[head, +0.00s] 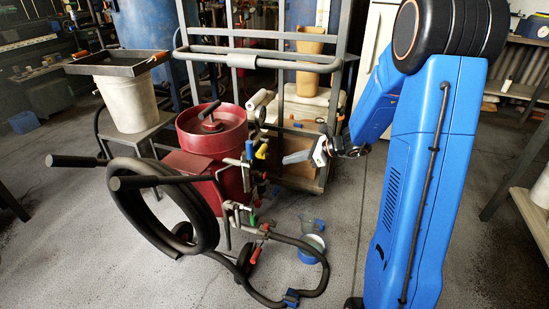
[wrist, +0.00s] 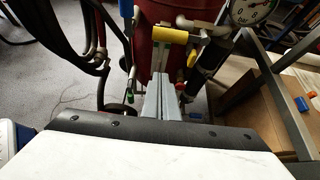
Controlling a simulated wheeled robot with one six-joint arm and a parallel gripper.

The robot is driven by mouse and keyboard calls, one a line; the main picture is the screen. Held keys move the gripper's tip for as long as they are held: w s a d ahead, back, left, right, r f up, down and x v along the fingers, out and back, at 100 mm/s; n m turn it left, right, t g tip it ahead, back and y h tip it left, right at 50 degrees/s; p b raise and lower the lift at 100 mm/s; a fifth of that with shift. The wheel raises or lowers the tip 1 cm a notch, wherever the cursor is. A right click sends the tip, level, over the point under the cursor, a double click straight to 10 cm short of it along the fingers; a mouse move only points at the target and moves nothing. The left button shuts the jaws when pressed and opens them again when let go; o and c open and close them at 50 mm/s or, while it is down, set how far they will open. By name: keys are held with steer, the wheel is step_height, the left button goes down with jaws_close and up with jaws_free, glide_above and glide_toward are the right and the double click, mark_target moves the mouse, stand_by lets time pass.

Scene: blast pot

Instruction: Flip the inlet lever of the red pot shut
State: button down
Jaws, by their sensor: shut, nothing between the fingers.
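The red pot (head: 212,137) stands on a wheeled frame left of centre, with a lid and top handle. In the wrist view its lower body (wrist: 168,40) is at the top. Its pipework carries a yellow-handled lever (head: 262,152) and a blue-handled one (head: 249,149); I cannot tell for sure which is the inlet lever. In the wrist view the yellow handle (wrist: 176,36) lies crosswise just beyond my fingertips, and the blue handle (wrist: 126,9) is upright to the left. My gripper (head: 286,159) is shut and empty, pointing at the pipework from the right. Contact is not clear.
A pressure gauge (wrist: 250,9) and dark cylinder sit right of the fingers. A black hose coil (head: 130,205) hangs at the pot's left. A wheeled metal rack (head: 330,105) stands behind, a small blue bucket (head: 311,248) on the floor.

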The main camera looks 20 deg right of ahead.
steer(key=w+a+f, duration=0.1)
steer(key=w+a, duration=0.4)
steer(key=a, duration=0.2)
steer(key=shift+w+a, duration=0.2)
stand_by(0.4)
stand_by(0.4)
steer(key=w+d+r+m+g+y, duration=0.4)
steer(key=w+r+m+g+y, duration=0.1)
steer(key=r+m, duration=0.3)
steer(key=shift+w+r+m+y, duration=0.35)
steer(key=shift+r+y, duration=0.15)
steer(key=shift+r, duration=0.25)
stand_by(0.5)
steer(key=shift+w+d+r, duration=0.15)
steer(key=shift+w+d, duration=0.05)
steer(key=shift+d, duration=0.05)
stand_by(0.3)
